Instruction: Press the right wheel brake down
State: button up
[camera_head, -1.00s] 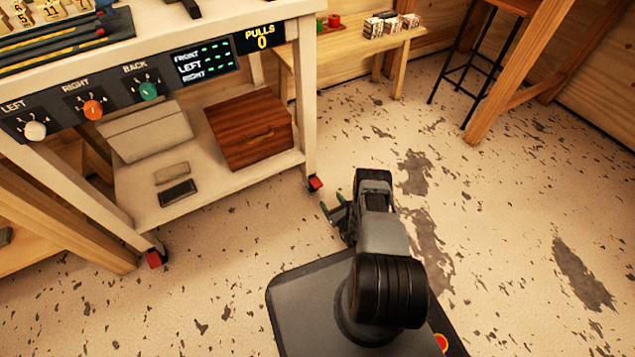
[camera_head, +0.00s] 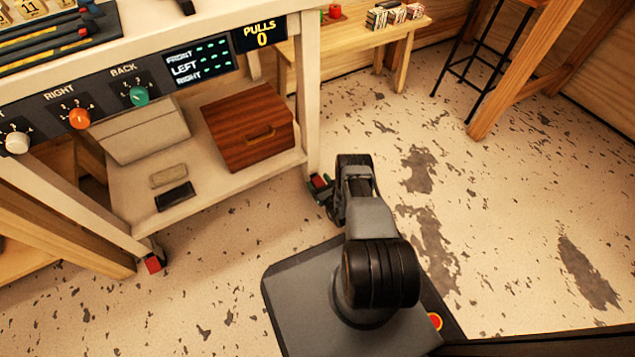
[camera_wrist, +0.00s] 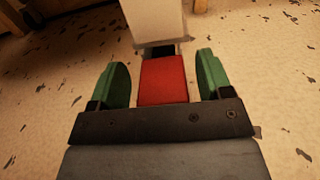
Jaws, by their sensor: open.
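The right wheel brake is a red tab (camera_wrist: 164,81) at the foot of the cart's right front leg. In the head view the red tab (camera_head: 319,181) is partly covered by my gripper (camera_head: 320,195). In the wrist view my gripper (camera_wrist: 163,85) is open, with one green finger on each side of the red tab and a gap on both sides. The tab is not gripped. The white cart leg (camera_wrist: 157,20) rises just beyond it. I cannot tell the height of the fingers over the tab.
The cart's left front leg has another red brake (camera_head: 153,264). The cart's lower shelf (camera_head: 225,185) holds a wooden box (camera_head: 248,130). A low bench (camera_head: 350,35) stands behind, and a stool (camera_head: 480,60) is at the back right. The floor right of the cart is clear.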

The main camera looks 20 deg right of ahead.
jog(key=shift+d, duration=0.1)
jog(key=c, duration=0.9)
jog(key=shift+f+t, duration=0.25)
jog(key=shift+t, duration=0.15)
jog(key=shift+f+t, duration=0.2)
jog(key=shift+t, duration=0.7)
jog(key=o, duration=0.9)
